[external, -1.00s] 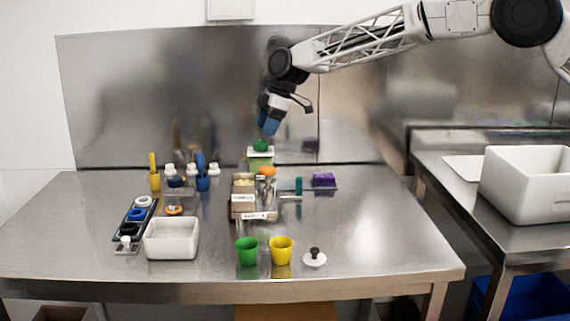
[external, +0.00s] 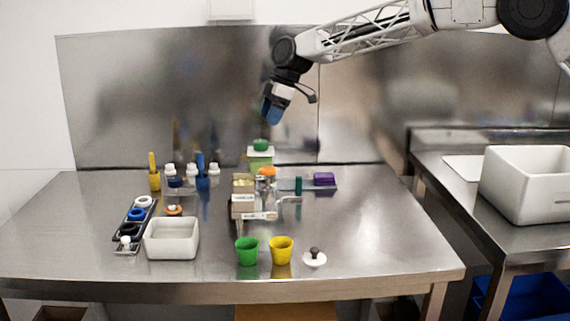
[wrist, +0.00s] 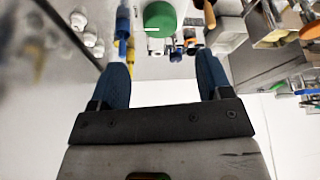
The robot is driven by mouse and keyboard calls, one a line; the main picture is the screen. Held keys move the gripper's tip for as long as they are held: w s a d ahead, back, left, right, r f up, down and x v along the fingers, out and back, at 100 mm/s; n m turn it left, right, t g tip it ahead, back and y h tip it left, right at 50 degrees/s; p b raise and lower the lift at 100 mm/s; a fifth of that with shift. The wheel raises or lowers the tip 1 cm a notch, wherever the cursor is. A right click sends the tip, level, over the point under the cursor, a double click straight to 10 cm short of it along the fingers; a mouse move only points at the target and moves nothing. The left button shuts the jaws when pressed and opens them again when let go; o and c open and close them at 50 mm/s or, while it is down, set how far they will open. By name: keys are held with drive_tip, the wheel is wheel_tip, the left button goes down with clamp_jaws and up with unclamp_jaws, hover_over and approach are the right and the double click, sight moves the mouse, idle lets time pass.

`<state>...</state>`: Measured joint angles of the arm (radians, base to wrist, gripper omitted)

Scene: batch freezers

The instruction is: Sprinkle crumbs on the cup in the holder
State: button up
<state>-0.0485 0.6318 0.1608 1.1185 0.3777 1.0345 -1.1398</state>
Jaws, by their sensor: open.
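My gripper (external: 272,114) is open and empty, raised above the back of the table. In the wrist view my gripper (wrist: 162,65) shows its two blue fingers apart with nothing between them. A container with a green lid (external: 260,145) stands below it at the back; the round green lid (wrist: 160,17) shows beyond the fingertips in the wrist view. In front of it are a labelled box with pale contents (external: 243,201) and a clear jar with an orange top (external: 267,171). I cannot tell which thing is the cup in the holder, or which holds the crumbs.
A green cup (external: 247,252) and a yellow cup (external: 281,250) stand near the front edge, beside a white lid with a dark knob (external: 315,258). A white tub (external: 171,238), a dark rack (external: 136,222) and several bottles are on the left. The table's right side is clear.

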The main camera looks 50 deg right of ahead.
sight(260, 140)
drive_tip(key=shift+w, duration=0.1)
drive_tip(key=shift+s+d+f, duration=0.1)
drive_tip(key=shift+s+d, duration=0.05)
drive_tip(key=shift+s, duration=0.05)
idle(0.6)
drive_tip(key=shift+f, duration=0.15)
drive_tip(key=shift+x, duration=3.75)
drive_tip(key=c, duration=0.9)
